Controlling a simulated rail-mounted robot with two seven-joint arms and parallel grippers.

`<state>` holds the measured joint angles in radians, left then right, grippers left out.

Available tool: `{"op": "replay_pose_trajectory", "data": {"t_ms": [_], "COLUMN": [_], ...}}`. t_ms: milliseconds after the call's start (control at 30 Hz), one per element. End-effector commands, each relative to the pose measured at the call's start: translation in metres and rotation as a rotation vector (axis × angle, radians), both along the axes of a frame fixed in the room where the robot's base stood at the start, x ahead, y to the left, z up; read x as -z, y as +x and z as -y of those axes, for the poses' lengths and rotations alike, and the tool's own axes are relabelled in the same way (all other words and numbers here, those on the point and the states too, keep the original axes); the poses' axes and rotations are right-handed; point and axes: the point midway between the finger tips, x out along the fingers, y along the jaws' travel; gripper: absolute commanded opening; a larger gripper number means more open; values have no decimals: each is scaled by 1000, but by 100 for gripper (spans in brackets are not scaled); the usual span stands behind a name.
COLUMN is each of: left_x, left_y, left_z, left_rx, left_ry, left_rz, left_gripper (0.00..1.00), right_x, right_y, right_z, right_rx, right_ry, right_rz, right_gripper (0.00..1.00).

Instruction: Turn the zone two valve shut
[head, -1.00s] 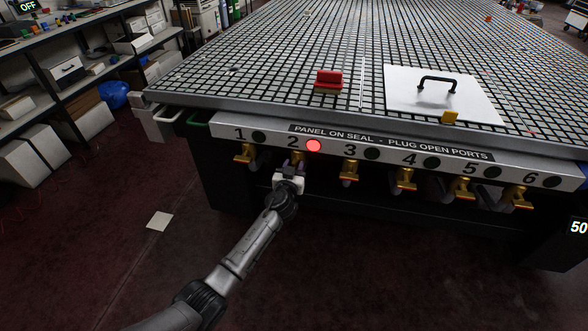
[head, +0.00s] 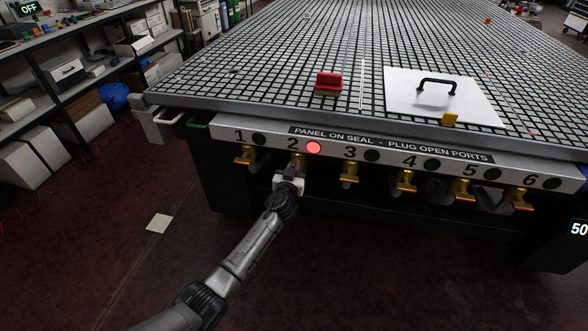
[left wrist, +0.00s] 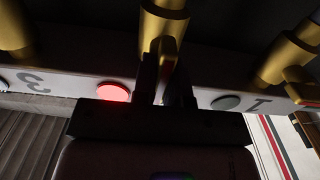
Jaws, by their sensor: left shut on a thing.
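The zone two valve (head: 298,160) is a brass valve under the front panel, below the number 2. A red lamp (head: 314,147) glows beside that number. My left gripper (head: 289,178) is just below the valve, its arm reaching up from the bottom of the head view. In the left wrist view the fingers (left wrist: 164,84) are closed on the flat brass handle (left wrist: 169,52) of this valve. The fingers hide part of the handle, so its exact angle is hard to tell. My right gripper is in neither view now.
Neighbouring brass valves hang along the panel, with valve one (head: 244,155) to the left and valve three (head: 349,173) to the right. Their lamps are dark. A white panel with a black handle (head: 437,84) and a red block (head: 328,81) lie on the grid table.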

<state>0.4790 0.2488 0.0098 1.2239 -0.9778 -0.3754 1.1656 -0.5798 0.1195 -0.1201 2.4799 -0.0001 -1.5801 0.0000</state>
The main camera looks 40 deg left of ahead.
Motion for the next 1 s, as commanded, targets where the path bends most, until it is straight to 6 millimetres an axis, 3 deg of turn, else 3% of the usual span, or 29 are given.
{"op": "replay_pose_trajectory", "data": {"t_ms": [367, 1000], "left_x": [1, 2], "left_y": [0, 2], "left_z": [1, 4], "left_rx": [0, 0], "left_ry": [163, 711], "left_rz": [-77, -337], "left_gripper": [0, 0], "right_x": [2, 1], "right_y": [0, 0], "right_z": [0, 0], "right_rx": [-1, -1], "right_ry": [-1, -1], "right_rz": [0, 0], "right_gripper": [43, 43]}}
